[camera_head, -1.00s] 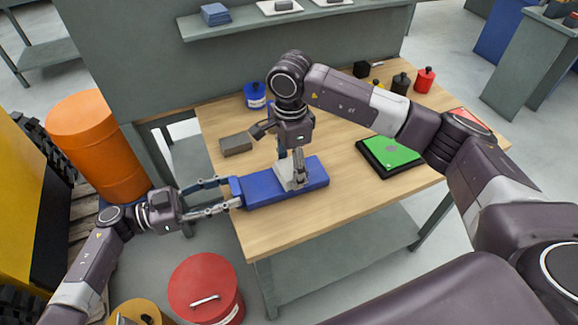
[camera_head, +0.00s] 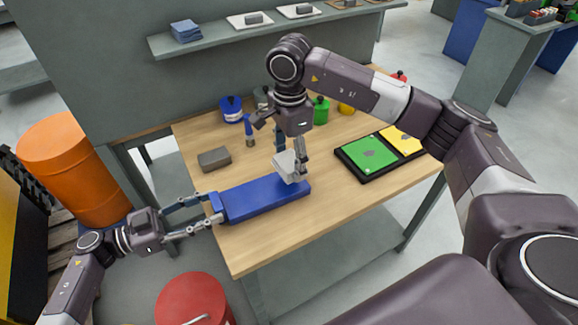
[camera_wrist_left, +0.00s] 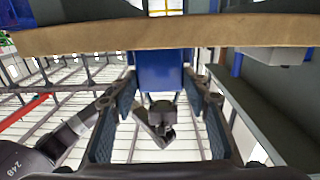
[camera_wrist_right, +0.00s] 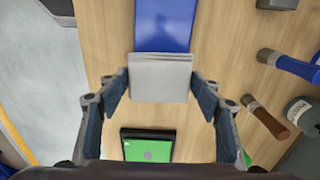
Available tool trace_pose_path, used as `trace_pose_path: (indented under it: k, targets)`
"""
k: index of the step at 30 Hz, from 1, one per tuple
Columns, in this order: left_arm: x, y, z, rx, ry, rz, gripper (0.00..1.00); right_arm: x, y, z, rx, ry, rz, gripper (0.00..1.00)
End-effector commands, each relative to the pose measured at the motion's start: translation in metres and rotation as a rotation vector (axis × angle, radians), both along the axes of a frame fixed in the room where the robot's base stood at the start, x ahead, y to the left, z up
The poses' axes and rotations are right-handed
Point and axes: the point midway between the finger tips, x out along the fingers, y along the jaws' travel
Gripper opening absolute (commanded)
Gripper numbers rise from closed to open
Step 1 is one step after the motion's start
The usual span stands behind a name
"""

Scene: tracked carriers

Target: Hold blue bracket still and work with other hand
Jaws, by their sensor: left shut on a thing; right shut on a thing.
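The blue bracket (camera_head: 262,199) lies along the front of the wooden table, with its left end at the table edge. My left gripper (camera_head: 211,208) is shut on that left end; in the left wrist view the bracket (camera_wrist_left: 160,72) shows between the fingers. My right gripper (camera_head: 290,165) is shut on a light grey pad (camera_head: 285,167) at the right end of the bracket. In the right wrist view the pad (camera_wrist_right: 160,78) covers the near end of the bracket (camera_wrist_right: 163,25). Whether the pad touches the bracket is hard to tell.
A dark grey block (camera_head: 214,159) lies behind the bracket. A blue pot (camera_head: 231,108), a green pot (camera_head: 320,110) and brushes (camera_wrist_right: 290,66) stand or lie at the back. A black tray (camera_head: 349,163) with green and yellow panels is at right. A red drum (camera_head: 190,297) stands below the front edge.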

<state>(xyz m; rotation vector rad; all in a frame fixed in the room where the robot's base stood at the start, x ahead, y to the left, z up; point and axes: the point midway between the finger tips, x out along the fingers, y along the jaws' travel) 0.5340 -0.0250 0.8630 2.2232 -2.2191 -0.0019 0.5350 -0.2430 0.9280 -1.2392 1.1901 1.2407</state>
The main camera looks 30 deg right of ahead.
Motion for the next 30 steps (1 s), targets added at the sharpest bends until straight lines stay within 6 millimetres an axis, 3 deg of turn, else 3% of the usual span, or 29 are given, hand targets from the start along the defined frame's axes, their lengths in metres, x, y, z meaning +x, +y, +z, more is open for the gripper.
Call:
trace_pose_path:
  k: [12, 27, 28, 30]
  targets:
    - [0.0, 0.0, 0.0, 0.0, 0.0, 0.001, 0.04, 0.0, 0.0, 0.034, -0.001, -0.002, 0.001, 0.37]
    - [0.0, 0.0, 0.0, 0.0, 0.0, 0.001, 0.04, 0.0, 0.0, 0.036, 0.0, -0.001, 0.001, 0.37]
    - [0.0, 0.0, 0.0, 0.0, 0.0, 0.001, 0.45, 0.0, 0.0, 0.036, 0.0, -0.001, 0.001, 0.37]
    - [0.0, 0.0, 0.0, 0.0, 0.0, 0.001, 0.53, 0.0, 0.0, 0.035, 0.0, -0.001, 0.001, 0.37]
